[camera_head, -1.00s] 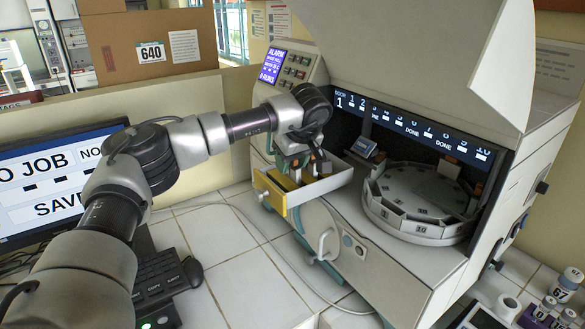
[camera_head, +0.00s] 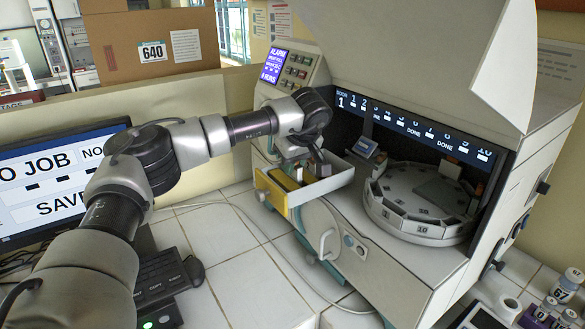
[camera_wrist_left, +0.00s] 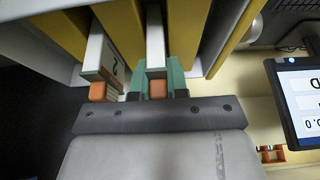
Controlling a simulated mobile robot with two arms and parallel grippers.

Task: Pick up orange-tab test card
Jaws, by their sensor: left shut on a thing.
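My left gripper (camera_wrist_left: 159,84) is shut on an orange-tab test card (camera_wrist_left: 156,50), a thin white card whose orange end sits between the green fingers. A second white card with an orange tab (camera_wrist_left: 97,91) stands to its left in the wrist view, in a slot between yellow dividers. In the head view my left gripper (camera_head: 307,174) is over the pulled-out drawer with a yellow front (camera_head: 271,194); the held card cannot be made out clearly there. My right gripper is not in view.
Right of the drawer is the open machine bay with a round numbered carousel (camera_head: 418,211). The raised lid (camera_head: 420,50) hangs above it. A monitor (camera_head: 58,180) and keyboard (camera_head: 160,273) are at the left. Small labelled containers (camera_head: 548,305) stand at the lower right.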

